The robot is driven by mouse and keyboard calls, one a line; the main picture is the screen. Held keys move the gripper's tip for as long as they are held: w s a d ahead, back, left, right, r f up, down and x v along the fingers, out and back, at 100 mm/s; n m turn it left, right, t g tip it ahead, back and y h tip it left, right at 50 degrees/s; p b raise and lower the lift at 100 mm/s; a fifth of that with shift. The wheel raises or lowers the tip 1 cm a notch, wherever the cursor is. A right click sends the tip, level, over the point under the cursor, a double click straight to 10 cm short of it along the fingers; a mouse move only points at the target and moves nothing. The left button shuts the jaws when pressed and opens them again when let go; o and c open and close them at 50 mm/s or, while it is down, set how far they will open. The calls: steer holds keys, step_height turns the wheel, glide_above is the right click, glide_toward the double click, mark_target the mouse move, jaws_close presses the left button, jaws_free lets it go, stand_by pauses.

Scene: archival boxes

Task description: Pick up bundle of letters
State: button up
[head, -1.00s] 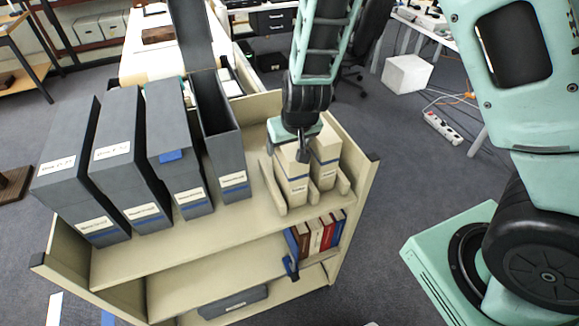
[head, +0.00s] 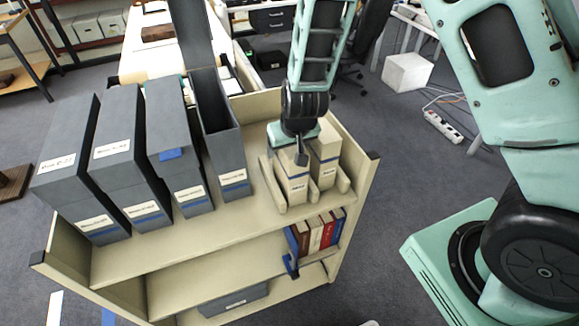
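I cannot make out a bundle of letters for certain. Two upright cream, labelled blocks, a left one (head: 291,182) and a right one (head: 325,160), stand between low wooden rails at the right end of the cart's top shelf. My gripper (head: 301,152) points down over the top of the left cream block. One dark finger shows in front of it; the other is hidden, so its opening cannot be seen. I cannot tell whether it touches the block. An open-topped grey box (head: 221,135) stands left of it; its inside is mostly hidden.
Several grey file boxes, one with a blue tab (head: 171,154), stand on the left of the cart (head: 262,210). Books (head: 315,234) with a blue bookend sit on the shelf below. A raised cart end panel (head: 357,190) stands right of the cream blocks.

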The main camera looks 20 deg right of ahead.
jaws_close()
steer(key=shift+r, duration=0.1)
